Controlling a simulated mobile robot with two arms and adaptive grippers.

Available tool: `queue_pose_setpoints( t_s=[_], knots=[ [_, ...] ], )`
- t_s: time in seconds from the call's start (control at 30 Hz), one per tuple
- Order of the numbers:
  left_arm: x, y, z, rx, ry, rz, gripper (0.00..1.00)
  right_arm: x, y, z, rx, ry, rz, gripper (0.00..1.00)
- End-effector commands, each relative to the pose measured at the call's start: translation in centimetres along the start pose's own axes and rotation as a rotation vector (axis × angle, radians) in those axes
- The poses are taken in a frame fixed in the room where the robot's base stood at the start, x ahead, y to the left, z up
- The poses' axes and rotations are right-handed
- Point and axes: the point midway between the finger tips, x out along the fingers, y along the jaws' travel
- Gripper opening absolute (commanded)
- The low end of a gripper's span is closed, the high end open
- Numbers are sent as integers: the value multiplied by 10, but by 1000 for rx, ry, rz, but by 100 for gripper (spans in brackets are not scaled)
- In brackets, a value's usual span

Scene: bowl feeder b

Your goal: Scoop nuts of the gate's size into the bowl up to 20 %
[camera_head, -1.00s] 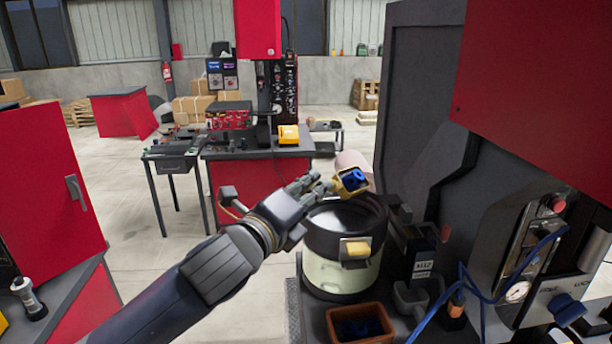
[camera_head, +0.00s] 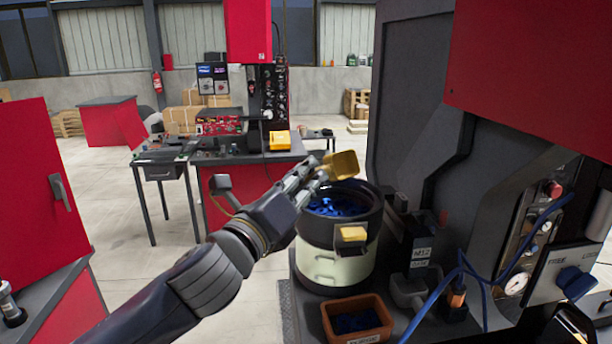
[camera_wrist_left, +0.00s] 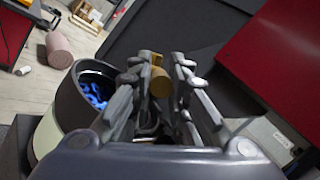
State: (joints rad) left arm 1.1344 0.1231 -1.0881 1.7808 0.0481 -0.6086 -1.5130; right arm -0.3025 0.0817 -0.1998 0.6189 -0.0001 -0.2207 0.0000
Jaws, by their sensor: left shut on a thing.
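My left gripper (camera_head: 318,180) is shut on a yellow scoop (camera_head: 343,164) above the far rim of the bowl. The scoop is tilted, and no nuts show in it. In the left wrist view the gripper (camera_wrist_left: 158,78) has a yellow round part of the scoop (camera_wrist_left: 160,86) between its fingers. The bowl (camera_head: 312,232) has a dark upper wall and a cream base. Blue nuts (camera_head: 336,207) lie inside it, also in the left wrist view (camera_wrist_left: 95,96). A brown bin (camera_head: 384,340) in front of the bowl holds blue nuts. My right gripper is out of view.
A dark box with a white label reading M12 (camera_head: 421,254) stands right of the bowl. Blue cables (camera_head: 468,268) and a panel with a gauge (camera_head: 515,284) are farther right. A tall dark machine wall (camera_head: 410,90) rises behind.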

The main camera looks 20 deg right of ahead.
Motion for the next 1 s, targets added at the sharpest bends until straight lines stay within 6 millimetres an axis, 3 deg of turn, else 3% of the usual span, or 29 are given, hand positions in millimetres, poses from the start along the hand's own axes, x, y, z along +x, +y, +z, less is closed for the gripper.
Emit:
queue_pose_setpoints(
  t_s=[0.03,0.43,0.5,1.0],
  knots=[
    [2,-5,8,-26,6,8,0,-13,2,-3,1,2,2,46],
    [9,-8,29,-311,68,118,0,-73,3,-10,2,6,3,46],
    [10,-5,30,-388,84,145,0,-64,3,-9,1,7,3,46],
    [23,-9,66,-924,206,351,0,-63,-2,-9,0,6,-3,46]
  ],
)
